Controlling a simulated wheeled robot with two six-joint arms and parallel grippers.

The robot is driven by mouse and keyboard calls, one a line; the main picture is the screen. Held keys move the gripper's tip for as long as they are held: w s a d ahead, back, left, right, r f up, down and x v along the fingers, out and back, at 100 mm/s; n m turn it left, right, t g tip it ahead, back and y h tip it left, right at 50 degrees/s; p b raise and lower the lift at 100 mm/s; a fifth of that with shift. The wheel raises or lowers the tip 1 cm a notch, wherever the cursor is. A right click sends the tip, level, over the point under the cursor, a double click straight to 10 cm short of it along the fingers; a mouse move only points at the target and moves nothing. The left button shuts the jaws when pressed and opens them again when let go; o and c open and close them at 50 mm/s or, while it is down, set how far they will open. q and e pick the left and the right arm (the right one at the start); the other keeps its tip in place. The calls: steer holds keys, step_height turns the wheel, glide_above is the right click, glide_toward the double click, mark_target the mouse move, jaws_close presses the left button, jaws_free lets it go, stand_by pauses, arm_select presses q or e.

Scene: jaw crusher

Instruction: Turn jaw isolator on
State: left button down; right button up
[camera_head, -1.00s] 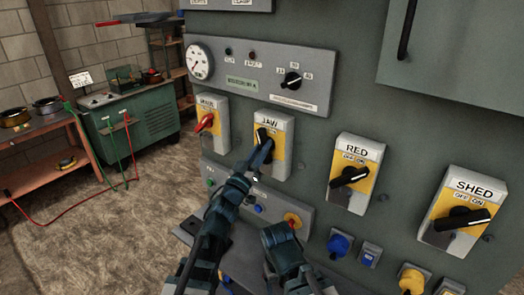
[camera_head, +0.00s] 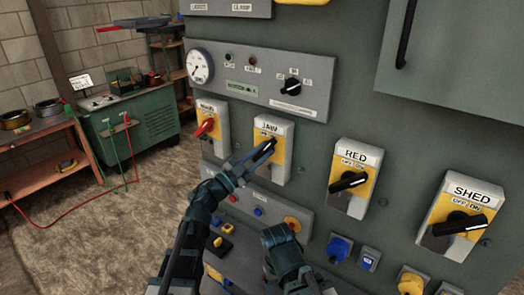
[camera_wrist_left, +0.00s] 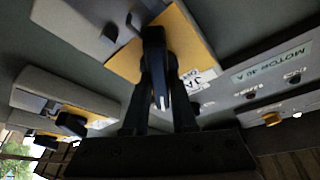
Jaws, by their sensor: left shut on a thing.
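The jaw isolator (camera_head: 287,130) is a white box with a yellow plate, labelled JAW, with OFF and ON beneath the name. My left gripper (camera_head: 266,147) is at its black lever and shut on it, one finger on each side. In the left wrist view the black lever (camera_wrist_left: 153,48) shows between my left gripper's fingers (camera_wrist_left: 158,92), in front of the yellow plate. In the head view the lever's visible end points to the upper right; my fingers hide part of it. My right gripper's fingers are not seen.
A red-handled isolator (camera_head: 206,127) sits close on the left. The RED isolator (camera_head: 355,153) and SHED isolator (camera_head: 483,196) stand to the right. A panel with a gauge (camera_head: 200,66) is above.

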arm_select(q)
steer(key=shift+m+g, duration=0.4)
steer(key=shift+m, duration=0.7)
steer(key=shift+m+p, duration=0.3)
steer(key=c, duration=0.7)
jaws_free()
steer(key=b+v, duration=0.3)
steer(key=v, duration=1.1)
steer(key=shift+w+b, duration=0.1)
steer(key=shift+b, duration=0.25)
steer(key=shift+w, duration=0.1)
